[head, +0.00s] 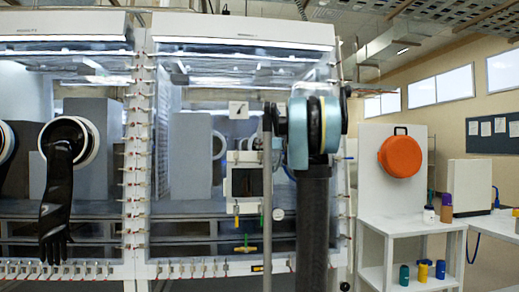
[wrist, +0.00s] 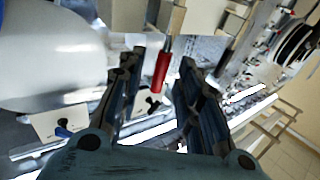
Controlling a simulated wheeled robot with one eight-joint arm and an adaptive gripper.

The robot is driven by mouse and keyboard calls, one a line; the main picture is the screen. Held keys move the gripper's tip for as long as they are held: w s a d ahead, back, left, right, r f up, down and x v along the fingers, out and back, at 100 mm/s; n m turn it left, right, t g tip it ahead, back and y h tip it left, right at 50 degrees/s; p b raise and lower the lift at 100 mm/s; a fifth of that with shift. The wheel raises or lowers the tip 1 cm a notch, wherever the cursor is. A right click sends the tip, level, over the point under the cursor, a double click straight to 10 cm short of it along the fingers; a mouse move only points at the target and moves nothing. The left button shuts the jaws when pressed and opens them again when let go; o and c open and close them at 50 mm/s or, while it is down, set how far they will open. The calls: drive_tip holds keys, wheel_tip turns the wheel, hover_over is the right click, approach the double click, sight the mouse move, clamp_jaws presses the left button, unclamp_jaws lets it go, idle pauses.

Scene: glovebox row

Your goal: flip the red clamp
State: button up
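The red clamp (wrist: 161,73) shows in the wrist view as a red handle hanging from a pale metal fitting. It is slightly tilted. My gripper (wrist: 163,62) is open, with one dark finger to the left of the red handle and one to the right. The handle appears between the fingertips with visible gaps on both sides. I cannot tell how deep it lies between them. In the head view I cannot make out the red clamp or the fingers; my arm covers part of that area.
A white box-like port (head: 244,182) on the glovebox front has a yellow handle (head: 236,215) below it. A yellow T-handle (head: 245,249) is lower down. A black glove (head: 58,195) hangs at left. A white side table (head: 412,223) stands at right.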

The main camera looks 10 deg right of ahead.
drive_tip(key=shift+x, duration=1.6)
clamp_jaws()
